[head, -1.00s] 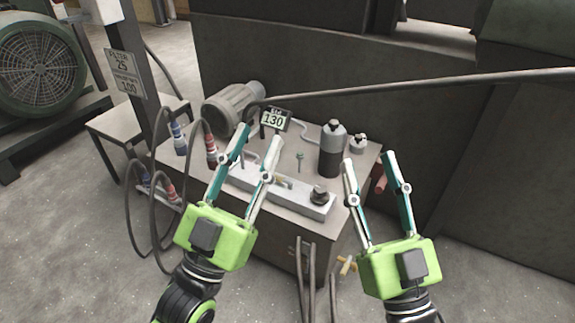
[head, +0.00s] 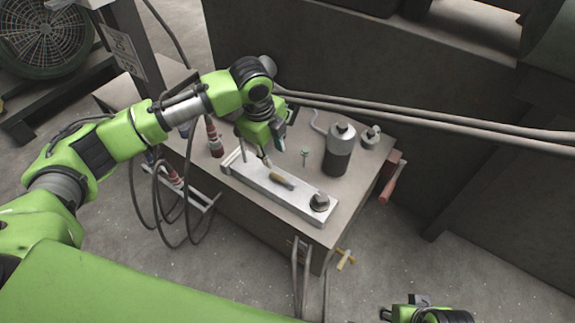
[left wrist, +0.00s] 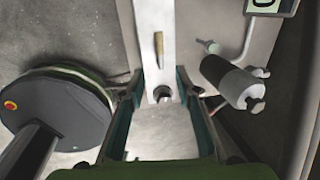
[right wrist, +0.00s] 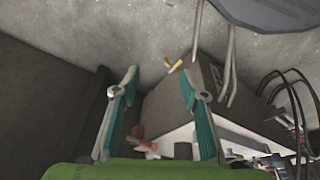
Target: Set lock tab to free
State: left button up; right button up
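The brass tab (head: 281,181), which looks like the lock tab, lies along the top of a long silver block (head: 258,187) on the table. No marking for its setting is readable. My left gripper (head: 254,154) points down over the block's far-left part, beside the tab. The left wrist view shows its fingers wide apart and empty, with the tab (left wrist: 159,46) beyond them, toward the top of the picture. My right gripper is at the bottom edge of the head view, its fingertips cut off. In the right wrist view it (right wrist: 158,76) is open and empty.
A dark knob (head: 320,201) sits on the block's near end. A green-topped pin (head: 305,155) and a grey-black cylinder (head: 339,150) stand behind the block.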

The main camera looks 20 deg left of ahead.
pick_arm(q)
jog(key=b, duration=0.2)
send_near(280, 178)
jog(key=f, duration=0.2)
jog(key=f+b, duration=0.1)
jog(key=f, duration=0.1)
jog(key=w+f, duration=0.1)
jog(key=shift+d+f, duration=0.25)
jog(key=shift+f, duration=0.15)
jog(key=shift+w+f+b, duration=0.2)
jog(key=shift+f+b, duration=0.25)
jog(key=shift+f, duration=0.5)
jog(key=shift+d+f, duration=0.1)
jog(key=shift+f, duration=0.25)
pick_arm(e)
jog(key=shift+w+a+r+t+y, duration=0.1)
jog(key=shift+w+a+r+t, duration=0.1)
jog(key=shift+w+r+t, duration=0.35)
jog(key=shift+w+a+r+t+y, duration=0.1)
jog(key=shift+w+a+r+t, duration=0.25)
jog(key=shift+w+r, duration=0.35)
jog(key=shift+w+a+r+t+y, duration=0.1)
jog(key=shift+w+r+t, duration=0.45)
jog(key=shift+w, duration=0.15)
pick_arm(q)
grip_shut()
